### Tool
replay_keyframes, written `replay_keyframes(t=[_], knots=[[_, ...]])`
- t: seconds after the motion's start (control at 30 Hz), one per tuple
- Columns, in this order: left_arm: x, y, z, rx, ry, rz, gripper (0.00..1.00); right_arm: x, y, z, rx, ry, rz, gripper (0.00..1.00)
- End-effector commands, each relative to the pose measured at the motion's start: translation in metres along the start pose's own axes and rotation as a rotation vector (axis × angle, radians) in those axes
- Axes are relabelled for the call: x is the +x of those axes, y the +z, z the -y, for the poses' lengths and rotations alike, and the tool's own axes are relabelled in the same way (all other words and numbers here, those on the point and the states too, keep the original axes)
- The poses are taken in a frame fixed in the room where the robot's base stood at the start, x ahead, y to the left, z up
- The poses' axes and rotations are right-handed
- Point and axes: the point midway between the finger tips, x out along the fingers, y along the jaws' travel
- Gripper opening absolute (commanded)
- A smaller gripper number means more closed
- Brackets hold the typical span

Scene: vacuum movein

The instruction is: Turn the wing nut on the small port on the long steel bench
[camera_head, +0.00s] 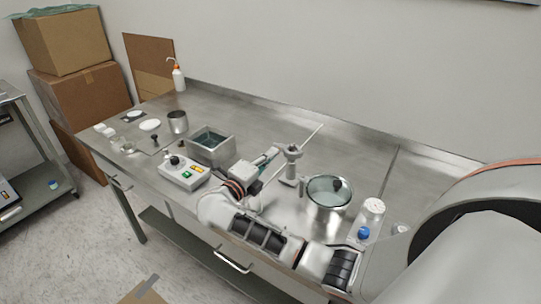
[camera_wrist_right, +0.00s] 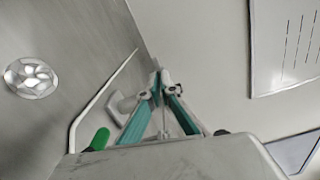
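The long steel bench (camera_head: 225,105) runs along the wall. A small grey upright fitting (camera_head: 291,168) with a wider head and a thin rod slanting up to the right stands on it, left of the lidded pot; it looks like the small port. No wing nut can be made out clearly. My right gripper (camera_head: 273,152), with teal fingers, is just left of the fitting's head. In the right wrist view its fingertips (camera_wrist_right: 163,84) lie close together, and I cannot tell whether anything is between them. A pale block (camera_wrist_right: 121,106) shows beside the fingers. My left gripper is not in view.
A control box (camera_head: 184,173) and a square steel bath (camera_head: 212,148) stand to the left. The back of the bench is mostly clear.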

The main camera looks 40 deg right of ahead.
Motion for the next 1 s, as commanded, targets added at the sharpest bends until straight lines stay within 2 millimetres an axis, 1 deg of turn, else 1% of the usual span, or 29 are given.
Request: replay_keyframes(t=[0.07, 0.17, 0.23, 0.3, 0.37, 0.43, 0.57, 0.83, 0.87, 0.9, 0.93, 1.0], knots=[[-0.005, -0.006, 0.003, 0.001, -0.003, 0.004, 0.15, -0.001, 0.000, 0.001, -0.046, 0.005, -0.002, 0.00], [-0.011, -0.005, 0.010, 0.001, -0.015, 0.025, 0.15, -0.002, 0.000, 0.001, -0.147, 0.009, -0.001, 0.00], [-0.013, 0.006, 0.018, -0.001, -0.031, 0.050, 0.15, -0.002, 0.000, 0.000, -0.235, 0.010, -0.001, 0.00], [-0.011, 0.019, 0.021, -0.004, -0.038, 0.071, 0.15, -0.002, 0.000, -0.002, -0.313, 0.008, 0.000, 0.00], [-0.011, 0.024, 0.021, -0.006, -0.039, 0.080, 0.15, -0.002, 0.000, -0.003, -0.371, 0.007, 0.001, 0.00], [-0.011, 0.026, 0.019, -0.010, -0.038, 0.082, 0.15, -0.001, 0.000, -0.002, -0.425, 0.005, 0.001, 0.00], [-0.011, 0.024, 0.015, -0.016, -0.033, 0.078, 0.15, -0.001, 0.000, -0.002, -0.475, 0.003, 0.001, 0.00], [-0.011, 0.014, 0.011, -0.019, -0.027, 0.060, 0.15, -0.001, 0.000, -0.002, -0.480, 0.002, 0.001, 0.00], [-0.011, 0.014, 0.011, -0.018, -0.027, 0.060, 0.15, -0.001, 0.000, -0.002, -0.479, 0.002, 0.001, 0.05], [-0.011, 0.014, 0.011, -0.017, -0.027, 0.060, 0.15, -0.001, 0.000, -0.002, -0.479, 0.002, 0.001, 0.15], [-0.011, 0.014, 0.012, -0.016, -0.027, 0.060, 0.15, -0.001, 0.000, -0.002, -0.479, 0.002, 0.001, 0.19], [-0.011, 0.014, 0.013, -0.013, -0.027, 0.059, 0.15, -0.001, 0.000, -0.002, -0.479, 0.002, 0.001, 0.19]])
